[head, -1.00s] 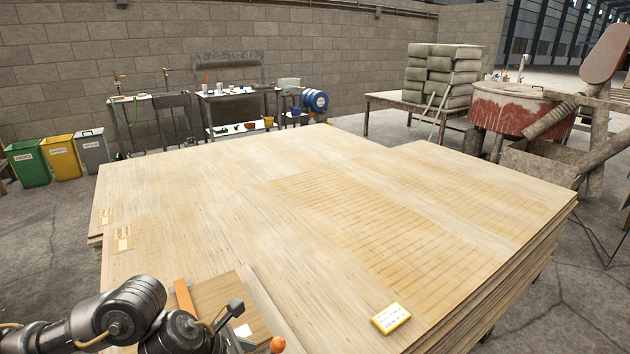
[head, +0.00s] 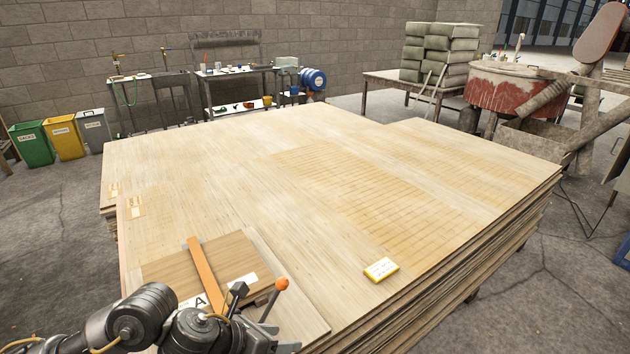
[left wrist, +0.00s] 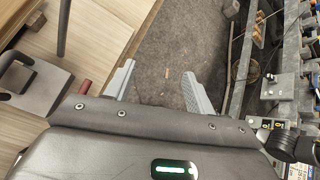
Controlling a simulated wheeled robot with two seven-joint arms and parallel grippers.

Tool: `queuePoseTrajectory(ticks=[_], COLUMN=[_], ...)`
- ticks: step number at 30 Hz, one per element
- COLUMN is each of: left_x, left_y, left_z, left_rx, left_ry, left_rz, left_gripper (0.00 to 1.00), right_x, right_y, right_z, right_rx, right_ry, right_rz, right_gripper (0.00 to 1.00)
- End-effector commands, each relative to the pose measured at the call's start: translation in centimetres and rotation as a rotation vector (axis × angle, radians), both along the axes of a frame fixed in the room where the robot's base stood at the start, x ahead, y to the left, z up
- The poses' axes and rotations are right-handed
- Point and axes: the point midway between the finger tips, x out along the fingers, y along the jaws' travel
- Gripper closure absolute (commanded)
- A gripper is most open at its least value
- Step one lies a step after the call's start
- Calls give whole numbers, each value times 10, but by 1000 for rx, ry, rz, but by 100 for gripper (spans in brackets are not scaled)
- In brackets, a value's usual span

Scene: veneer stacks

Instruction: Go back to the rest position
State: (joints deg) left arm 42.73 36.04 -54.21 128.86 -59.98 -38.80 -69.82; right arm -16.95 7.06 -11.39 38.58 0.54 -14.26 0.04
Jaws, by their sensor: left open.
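My left arm comes in at the bottom left of the head view, and its gripper is low there, mostly cut off by the lower edge. In the left wrist view my left gripper (left wrist: 159,76) is open, with nothing between its two grey fingers and grey floor behind them. Wide veneer stacks (head: 235,165) fill the middle of the head view. A small board (head: 165,268) with an orange strip (head: 206,276) lies on the near left part, beside my arm. A yellow-edged note block (head: 381,269) lies near the front edge. My right gripper is not in view.
An orange-tipped lever (head: 277,298) stands close to my left gripper. Green (head: 32,144), yellow (head: 64,139) and grey (head: 94,131) bins stand at the far left. A red mixer (head: 505,95) stands at the back right. Floor (head: 500,315) is clear at the front right.

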Motion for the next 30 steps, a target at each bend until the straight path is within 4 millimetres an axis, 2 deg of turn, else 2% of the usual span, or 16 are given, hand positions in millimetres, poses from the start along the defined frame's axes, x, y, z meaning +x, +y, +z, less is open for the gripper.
queuePoseTrajectory(ticks=[6,8,11,14,17,21,24,28,29,30], left_x=[-9,-10,-13,-17,-32,-72,-105,-147,-157,-169], left_y=[-26,-29,-26,-3,34,86,116,143,149,156], left_z=[6,8,7,-5,-31,-73,-97,-120,-124,-129], left_rx=[-283,-386,-592,-820,-1021,-1224,-1318,-1400,1394,1345], left_ry=[172,246,415,627,833,1034,1110,1150,-1134,-1081], left_rz=[288,405,672,1027,1414,1918,2214,2522,-2547,-2503], left_gripper=[45,45,45,45,45,45,45,45,45,45], right_x=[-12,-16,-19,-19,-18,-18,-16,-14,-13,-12], right_y=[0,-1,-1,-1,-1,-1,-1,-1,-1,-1], right_z=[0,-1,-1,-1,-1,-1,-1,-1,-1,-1], right_rx=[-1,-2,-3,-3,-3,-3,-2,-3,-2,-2], right_ry=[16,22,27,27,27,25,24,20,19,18], right_rz=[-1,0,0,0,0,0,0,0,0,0], right_gripper=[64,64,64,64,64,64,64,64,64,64])
